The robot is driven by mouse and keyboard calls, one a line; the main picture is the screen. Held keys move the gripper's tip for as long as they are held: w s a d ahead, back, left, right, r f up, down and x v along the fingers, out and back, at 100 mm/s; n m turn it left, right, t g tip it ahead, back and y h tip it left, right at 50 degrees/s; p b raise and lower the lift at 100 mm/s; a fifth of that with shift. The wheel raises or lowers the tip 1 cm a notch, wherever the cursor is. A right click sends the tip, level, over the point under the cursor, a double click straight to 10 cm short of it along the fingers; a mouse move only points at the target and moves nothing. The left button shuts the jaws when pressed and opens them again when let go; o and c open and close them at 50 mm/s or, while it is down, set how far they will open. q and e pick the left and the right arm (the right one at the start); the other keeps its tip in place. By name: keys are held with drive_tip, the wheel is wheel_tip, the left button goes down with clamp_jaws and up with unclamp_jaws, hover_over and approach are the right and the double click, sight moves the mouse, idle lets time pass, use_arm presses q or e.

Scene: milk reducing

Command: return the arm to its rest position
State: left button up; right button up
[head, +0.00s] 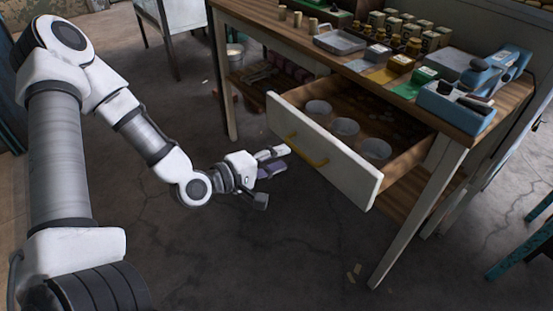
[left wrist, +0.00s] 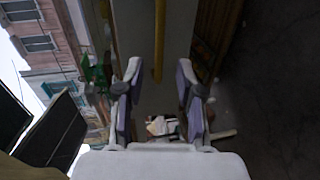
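My left gripper (head: 279,161) is in front of the pulled-out white drawer (head: 330,165), apart from its yellow handle (head: 306,149). In the left wrist view its two fingers (left wrist: 160,100) are spread apart with nothing between them. The yellow handle also shows in that view (left wrist: 159,40), beyond the fingertips. My left arm reaches in from the left side of the head view. My right gripper is in neither view.
The wooden table (head: 350,72) carries small bottles and boxes, a grey tray (head: 339,41) and a blue device (head: 454,107). The floor (head: 260,250) in front of the drawer is mostly clear.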

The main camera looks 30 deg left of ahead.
use_arm(q)
drive_tip(key=shift+s, duration=0.25)
idle(0.3)
drive_tip(key=s+d+f+m+g+y+p, duration=0.1)
drive_tip(key=s+d+f+m+g+p, duration=0.55)
drive_tip(key=s+f+g, duration=0.4)
drive_tip(key=s+a+f+m+g+y+p, duration=0.2)
drive_tip(key=s+f+m+g+y, duration=0.2)
drive_tip(key=s+f+m, duration=0.3)
drive_tip(key=s+f, duration=0.1)
drive_tip(key=s, duration=0.3)
drive_tip(key=shift+s+f, duration=0.3)
drive_tip(key=shift+f, duration=0.05)
